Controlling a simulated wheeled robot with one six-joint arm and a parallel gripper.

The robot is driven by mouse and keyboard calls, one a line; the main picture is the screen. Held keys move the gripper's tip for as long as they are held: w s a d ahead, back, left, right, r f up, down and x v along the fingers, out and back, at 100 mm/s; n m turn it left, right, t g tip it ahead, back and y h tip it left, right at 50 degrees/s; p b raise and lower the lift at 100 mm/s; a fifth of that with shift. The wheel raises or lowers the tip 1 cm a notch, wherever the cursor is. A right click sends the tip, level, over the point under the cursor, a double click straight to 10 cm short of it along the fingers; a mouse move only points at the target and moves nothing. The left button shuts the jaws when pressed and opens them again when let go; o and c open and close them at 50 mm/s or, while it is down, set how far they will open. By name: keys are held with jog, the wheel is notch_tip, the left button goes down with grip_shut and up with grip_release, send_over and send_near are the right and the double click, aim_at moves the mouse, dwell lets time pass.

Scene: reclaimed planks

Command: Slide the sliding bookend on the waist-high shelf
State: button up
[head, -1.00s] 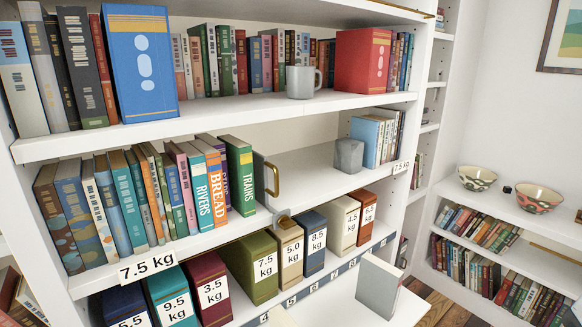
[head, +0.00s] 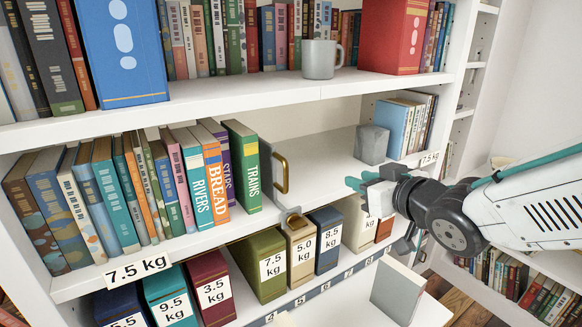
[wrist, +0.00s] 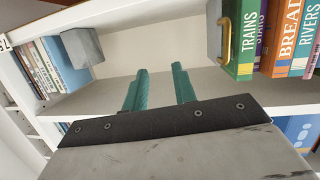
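The sliding bookend (head: 266,165) is an upright grey plate with a brass handle (head: 281,173). It stands on the waist-high shelf (head: 320,165), just right of the green TRAINS book (head: 243,165) in the head view. In the wrist view the bookend (wrist: 213,30) is at the upper right, with its handle (wrist: 225,35) beside TRAINS. My gripper (head: 359,181) is at the shelf's front, right of the bookend and apart from it. Its teal fingers (wrist: 160,88) are parted with nothing between them.
A grey block (head: 372,144) and several books (head: 408,120) stand at the shelf's right end. Bare shelf lies between bookend and block. Weight-labelled boxes (head: 257,262) fill the shelf below.

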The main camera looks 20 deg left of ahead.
aim_at(286, 168)
jog(key=a+n+y, duration=0.1)
jog(key=a, duration=0.4)
jog(key=a+n+g+y, duration=0.1)
jog(key=a+y, duration=0.1)
jog(key=a, duration=0.3)
jog(key=a+n+g+y, duration=0.1)
jog(key=a+y, duration=0.1)
jog(key=a, duration=0.3)
jog(key=shift+s+a+r, duration=0.15)
jog(key=shift+a+r, duration=0.2)
grip_shut()
